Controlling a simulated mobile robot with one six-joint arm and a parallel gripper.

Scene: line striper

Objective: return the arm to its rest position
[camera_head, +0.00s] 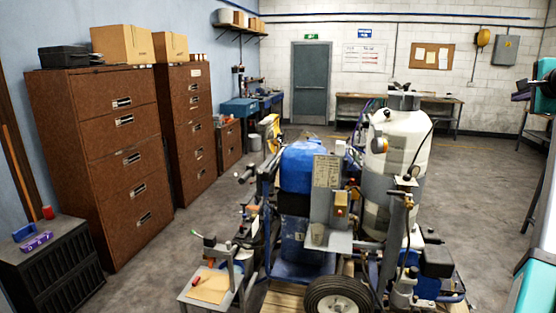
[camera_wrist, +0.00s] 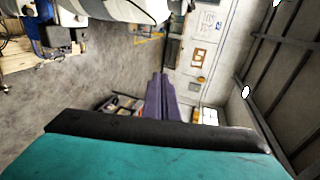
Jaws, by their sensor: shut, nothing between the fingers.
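My arm shows in teal and black along the right edge of the camera_head view. My gripper (camera_head: 521,90) sticks out to the left from it at the upper right, held in the air. In the camera_wrist view my gripper (camera_wrist: 158,76) shows as two purple-grey fingers lying together, with nothing between them. It touches nothing that I can see. Much of the arm is cut off by the picture's edge.
The line striper (camera_head: 322,190) with its white tank (camera_head: 395,150) stands close in front. Brown filing cabinets (camera_head: 98,165) and a black crate (camera_head: 50,262) are at the left. A workbench (camera_head: 400,103) stands at the back wall. Floor (camera_head: 475,190) is clear right of the striper.

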